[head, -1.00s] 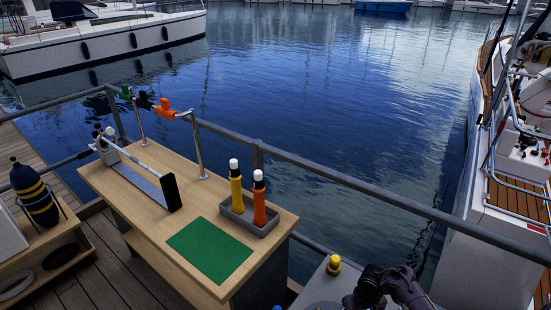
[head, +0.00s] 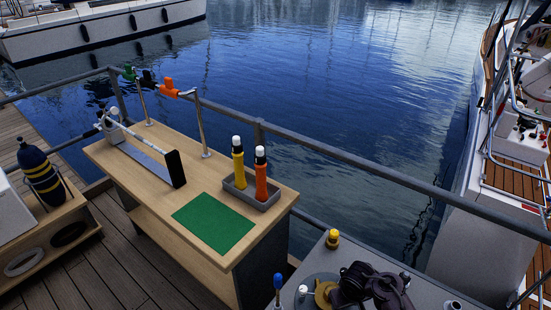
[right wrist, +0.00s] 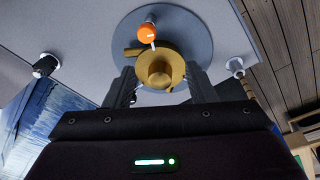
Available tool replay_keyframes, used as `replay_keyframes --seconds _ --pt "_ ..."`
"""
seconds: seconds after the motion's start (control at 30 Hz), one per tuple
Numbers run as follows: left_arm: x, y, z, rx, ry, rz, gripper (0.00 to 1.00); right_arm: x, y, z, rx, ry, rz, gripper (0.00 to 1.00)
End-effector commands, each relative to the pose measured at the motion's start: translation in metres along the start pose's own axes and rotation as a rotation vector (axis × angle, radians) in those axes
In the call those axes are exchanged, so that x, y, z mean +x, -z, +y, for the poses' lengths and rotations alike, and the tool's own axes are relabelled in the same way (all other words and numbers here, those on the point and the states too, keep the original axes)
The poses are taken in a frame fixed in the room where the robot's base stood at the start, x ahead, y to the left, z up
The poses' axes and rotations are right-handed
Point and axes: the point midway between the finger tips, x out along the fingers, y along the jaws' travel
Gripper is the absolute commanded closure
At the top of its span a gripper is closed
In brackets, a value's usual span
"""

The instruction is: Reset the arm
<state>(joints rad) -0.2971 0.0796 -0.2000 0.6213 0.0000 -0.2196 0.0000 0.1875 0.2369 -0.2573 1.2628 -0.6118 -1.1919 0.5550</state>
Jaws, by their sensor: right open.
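My right gripper (head: 340,290) is a dark shape over the grey table at the lower right of the head view. In the right wrist view its two dark fingers (right wrist: 163,88) are apart, with no object clamped between them. A brass-coloured round piece with a side stub (right wrist: 160,68) shows at the fingertips, on a grey disc (right wrist: 195,30). Whether the fingers touch it, I cannot tell. The brass piece (head: 324,294) also shows beside my gripper in the head view, partly hidden by it. My left gripper is in neither view.
An orange-capped item (right wrist: 149,33) stands by the brass piece. A yellow-capped knob (head: 333,239) is at the grey table's far edge. A wooden bench (head: 130,180) holds a green mat (head: 214,226) and a tray (head: 250,197) with two bottles. A railing (head: 350,170) runs behind, before water.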

Motion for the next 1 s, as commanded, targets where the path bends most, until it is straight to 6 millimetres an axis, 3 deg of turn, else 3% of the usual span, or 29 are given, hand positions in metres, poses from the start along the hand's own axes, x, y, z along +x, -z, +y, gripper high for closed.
replay_keyframes --seconds 0.23,0.5,0.7,1.0 --pt "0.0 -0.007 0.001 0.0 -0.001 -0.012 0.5 -0.064 -0.035 -0.035 -0.008 -0.017 0.088 0.5" --pt "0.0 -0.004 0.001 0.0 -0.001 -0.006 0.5 -0.147 -0.081 -0.044 0.039 -0.017 0.141 0.5" --pt "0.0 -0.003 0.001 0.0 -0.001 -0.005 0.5 -0.187 -0.104 -0.044 0.07 -0.007 0.16 0.5" --pt "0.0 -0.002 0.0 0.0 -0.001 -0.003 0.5 -0.232 -0.13 -0.041 0.103 0.006 0.175 0.5"
